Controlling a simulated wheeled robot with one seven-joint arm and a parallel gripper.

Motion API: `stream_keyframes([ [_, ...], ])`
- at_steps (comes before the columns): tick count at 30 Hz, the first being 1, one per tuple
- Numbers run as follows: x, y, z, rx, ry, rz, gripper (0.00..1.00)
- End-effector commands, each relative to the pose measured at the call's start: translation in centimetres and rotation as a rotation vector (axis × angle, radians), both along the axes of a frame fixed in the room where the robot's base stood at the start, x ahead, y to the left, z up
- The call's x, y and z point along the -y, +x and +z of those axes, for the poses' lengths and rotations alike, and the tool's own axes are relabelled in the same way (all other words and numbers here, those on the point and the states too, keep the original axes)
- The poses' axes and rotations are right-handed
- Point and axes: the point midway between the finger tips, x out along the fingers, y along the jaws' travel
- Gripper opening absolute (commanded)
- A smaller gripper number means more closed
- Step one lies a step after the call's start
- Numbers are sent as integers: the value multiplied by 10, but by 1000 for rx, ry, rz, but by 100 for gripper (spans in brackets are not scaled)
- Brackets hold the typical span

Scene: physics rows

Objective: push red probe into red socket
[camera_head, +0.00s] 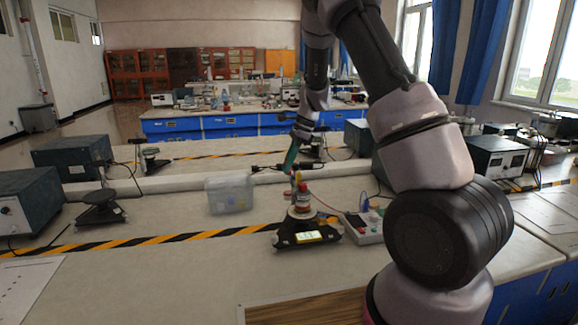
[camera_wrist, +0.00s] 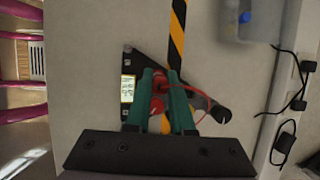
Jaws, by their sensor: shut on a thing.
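My gripper (camera_head: 291,162) has green fingers and points down above a black triangular instrument (camera_head: 287,239) with a lit display. In the wrist view the fingers (camera_wrist: 160,96) are close together, with the red probe (camera_wrist: 158,104) between them. A thin red wire runs right from there. Another red part (camera_wrist: 158,80) shows just past the fingertips; I cannot tell whether it is the red socket or more of the probe. In the head view, red and yellow parts (camera_head: 302,187) stand on the instrument's top, just under the fingertips. Whether probe and socket touch is hidden.
A clear plastic box (camera_head: 230,193) stands left of the instrument. A white unit with coloured knobs (camera_head: 364,226) stands to its right, with a red wire leading toward it. Dark equipment boxes (camera_head: 28,204) stand farther left. The bench front is mostly clear.

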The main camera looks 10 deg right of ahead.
Motion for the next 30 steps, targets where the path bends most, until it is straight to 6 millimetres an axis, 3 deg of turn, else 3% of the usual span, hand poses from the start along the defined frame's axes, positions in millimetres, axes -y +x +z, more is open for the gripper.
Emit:
stream_keyframes([
  [12, 0, -1, -38, -3, 0, 1, 0],
  [30, -1, -1, -36, 0, 0, 2, 0],
])
